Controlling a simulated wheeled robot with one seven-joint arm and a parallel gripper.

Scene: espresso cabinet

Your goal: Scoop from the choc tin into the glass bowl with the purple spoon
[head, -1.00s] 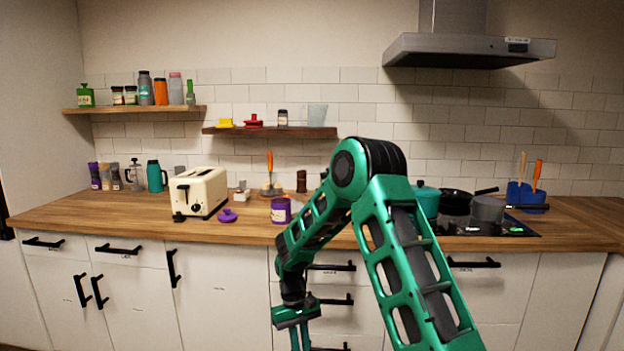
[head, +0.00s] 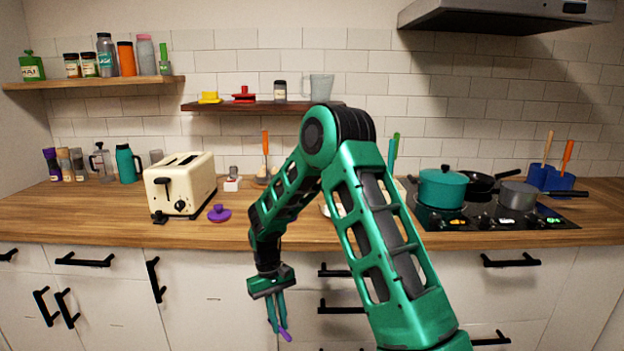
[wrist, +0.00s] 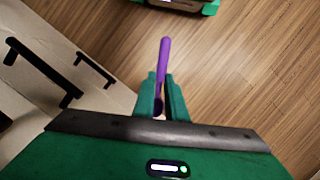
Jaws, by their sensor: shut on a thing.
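My gripper (head: 275,312) is in front of the drawers, below the counter top, pointing down. It is shut on the purple spoon (head: 285,334). In the wrist view the spoon (wrist: 164,62) sticks out between the green fingers (wrist: 162,98), over the wooden floor. Its bowl end cannot be made out. The choc tin does not show now; my arm covers the counter where a purple tin stood earlier. A purple lid (head: 219,214) lies on the counter right of the toaster. A pale rim (head: 333,210) shows partly behind my arm; I cannot tell whether it is the glass bowl.
A cream toaster (head: 181,187) stands left of the lid. A small holder with an orange-handled utensil (head: 265,143) is behind. The hob (head: 495,212) with a teal pot (head: 442,188) is at right. Drawer handles (head: 337,271) jut out near my gripper. The counter front is clear at left.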

